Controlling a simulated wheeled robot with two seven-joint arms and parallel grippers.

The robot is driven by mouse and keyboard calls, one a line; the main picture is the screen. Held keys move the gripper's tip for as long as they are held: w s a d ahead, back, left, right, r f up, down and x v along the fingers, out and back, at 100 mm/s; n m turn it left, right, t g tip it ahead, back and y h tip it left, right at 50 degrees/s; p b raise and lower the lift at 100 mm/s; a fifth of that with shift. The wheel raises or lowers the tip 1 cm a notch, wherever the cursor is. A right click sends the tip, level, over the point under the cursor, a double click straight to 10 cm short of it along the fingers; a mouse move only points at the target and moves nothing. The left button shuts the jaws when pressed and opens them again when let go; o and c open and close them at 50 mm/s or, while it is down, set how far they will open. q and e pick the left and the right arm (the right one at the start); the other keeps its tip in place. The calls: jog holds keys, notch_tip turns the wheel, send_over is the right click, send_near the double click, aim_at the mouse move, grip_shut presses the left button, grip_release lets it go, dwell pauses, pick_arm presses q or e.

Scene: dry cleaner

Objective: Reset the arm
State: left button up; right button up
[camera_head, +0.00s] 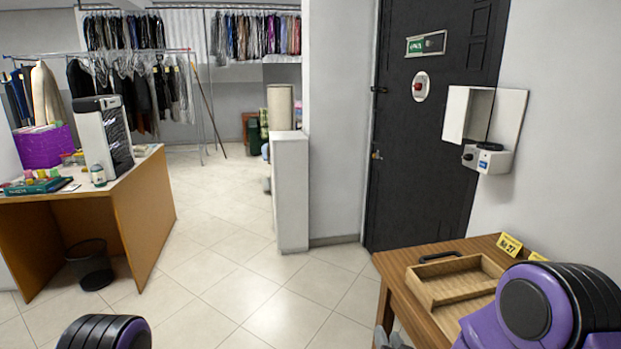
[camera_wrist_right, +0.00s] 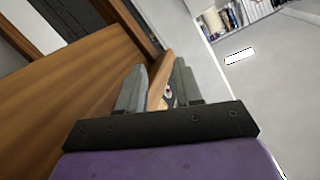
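My right gripper (camera_head: 393,339) shows at the bottom edge of the head view, by the front left side of the wooden table (camera_head: 398,262). Its grey fingers also show in the right wrist view (camera_wrist_right: 158,82), where they stand apart. A brown wooden edge and a small cream and dark patch show in the gap between them; I cannot tell what the patch is, and nothing looks clamped. My right arm's purple and black links cover the table's right part. My left gripper is out of view.
A wooden tray (camera_head: 453,283) and a yellow number tag (camera_head: 509,245) are on the table. A dark door (camera_head: 425,130) and a white wall box (camera_head: 487,158) are behind. A desk (camera_head: 140,205) and bin (camera_head: 90,264) stand left. The middle floor is clear.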

jog(key=s+d+f+g+h, duration=0.1)
jog(key=s+d+f+g, duration=0.25)
jog(key=s+f, duration=0.6)
jog(key=s+d+f+g+h, duration=0.1)
jog(key=s+d+f+g, duration=0.25)
jog(key=s+f, duration=0.55)
jog(key=s+d+f+m+g, duration=0.1)
jog(key=s+d+g, duration=0.1)
jog(key=s, duration=0.7)
jog(key=s+d+f+m+g+h+b, duration=0.1)
jog(key=s+d+f+g, duration=0.1)
jog(key=s, duration=0.7)
jog(key=shift+d+f+g+h, duration=0.15)
jog(key=shift+d+g+h, duration=0.15)
jog(key=shift+d+g, duration=0.55)
jog(key=shift+a, duration=0.2)
